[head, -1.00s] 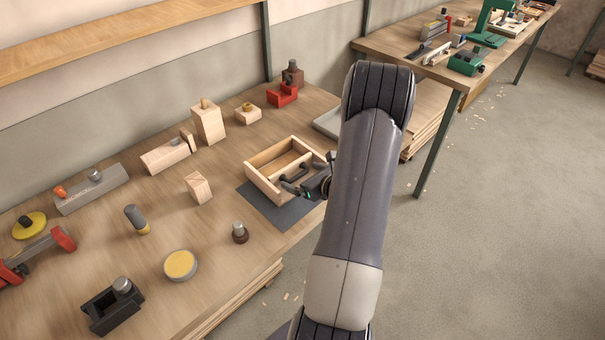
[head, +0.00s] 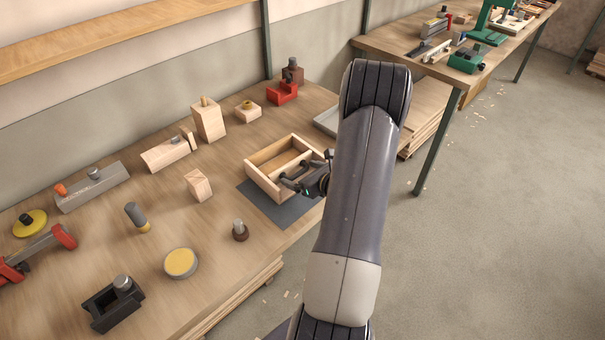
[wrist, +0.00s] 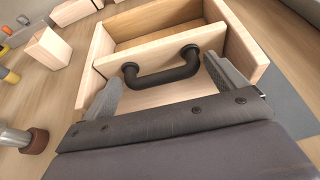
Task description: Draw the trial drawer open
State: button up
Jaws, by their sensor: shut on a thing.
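The trial drawer sits in a pale open-topped wooden case (head: 262,182) on a dark mat near the bench's front edge. Its pale front panel (wrist: 116,64) stands between the case's side walls, with an open space behind it. A dark U-shaped handle (wrist: 163,79) projects from the panel. My gripper (head: 303,186) reaches in from the right, over the case's near part. In the wrist view its two grey fingers (wrist: 168,88) lie either side of the handle and are shut on it. The exact contact is hard to see, and my arm hides part of the case's right side.
The dark mat (head: 262,205) lies under the case. A dark-based peg (head: 240,231), a wooden block (head: 198,186) and a yellow-topped disc (head: 180,263) stand nearby on the bench. A grey tray (head: 326,122) lies behind my arm.

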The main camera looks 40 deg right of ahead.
jog(key=s+b, duration=0.3)
jog(key=s, duration=0.1)
jog(key=shift+s+d+f, duration=0.1)
jog(key=shift+s, duration=0.5)
jog(key=o, duration=1.1)
jog(key=shift+s, duration=0.1)
jog(key=b+v, duration=0.1)
jog(key=v, duration=0.9)
jog(key=shift+s+r, duration=0.25)
jog(key=shift+r, duration=0.1)
jog(key=shift+w, duration=0.1)
